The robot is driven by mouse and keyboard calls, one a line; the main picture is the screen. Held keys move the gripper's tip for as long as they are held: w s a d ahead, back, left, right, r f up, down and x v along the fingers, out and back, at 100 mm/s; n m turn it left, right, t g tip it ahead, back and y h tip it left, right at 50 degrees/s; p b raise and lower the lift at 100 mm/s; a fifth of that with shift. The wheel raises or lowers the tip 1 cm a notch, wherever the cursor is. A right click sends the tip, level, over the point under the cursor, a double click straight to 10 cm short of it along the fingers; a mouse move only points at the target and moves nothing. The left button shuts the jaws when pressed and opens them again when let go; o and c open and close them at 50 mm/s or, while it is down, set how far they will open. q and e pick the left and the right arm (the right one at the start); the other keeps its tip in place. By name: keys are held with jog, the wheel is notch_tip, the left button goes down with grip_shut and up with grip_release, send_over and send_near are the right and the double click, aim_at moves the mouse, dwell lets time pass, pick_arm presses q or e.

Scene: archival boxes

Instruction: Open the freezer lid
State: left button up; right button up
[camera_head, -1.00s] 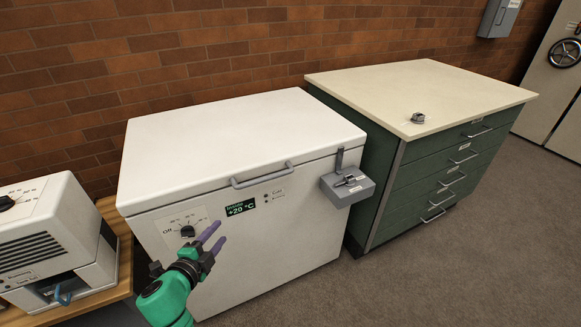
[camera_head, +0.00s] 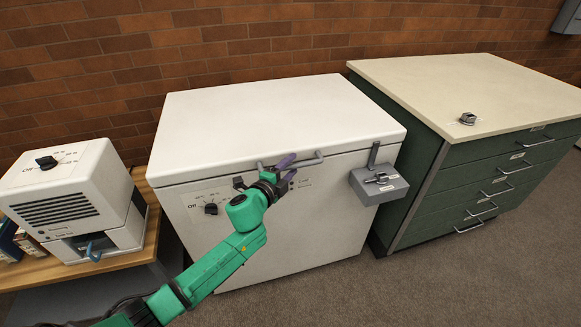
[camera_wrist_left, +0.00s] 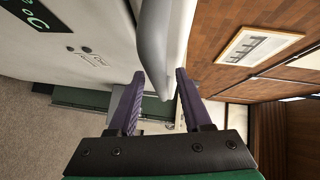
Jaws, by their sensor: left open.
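The white chest freezer (camera_head: 318,215) stands against the brick wall with its lid (camera_head: 270,115) shut. A grey bar handle (camera_head: 308,161) runs along the lid's front edge. My left gripper (camera_head: 287,168) is open at the handle, covering its middle-left part in the head view. In the left wrist view, the handle (camera_wrist_left: 157,35) comes down between the two purple fingers, which stand apart on either side of it; I cannot tell if either touches it. The fingers hide the temperature display in the head view. My right gripper is not in view.
A grey latch box (camera_head: 379,185) hangs at the freezer's front right. A green drawer cabinet (camera_head: 480,185) stands to the right, with a small metal object (camera_head: 467,118) on its top. A white device (camera_head: 70,200) sits on a wooden table at left. The freezer's lid is clear.

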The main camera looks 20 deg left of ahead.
pick_arm(q)
grip_shut()
dwell(1.5)
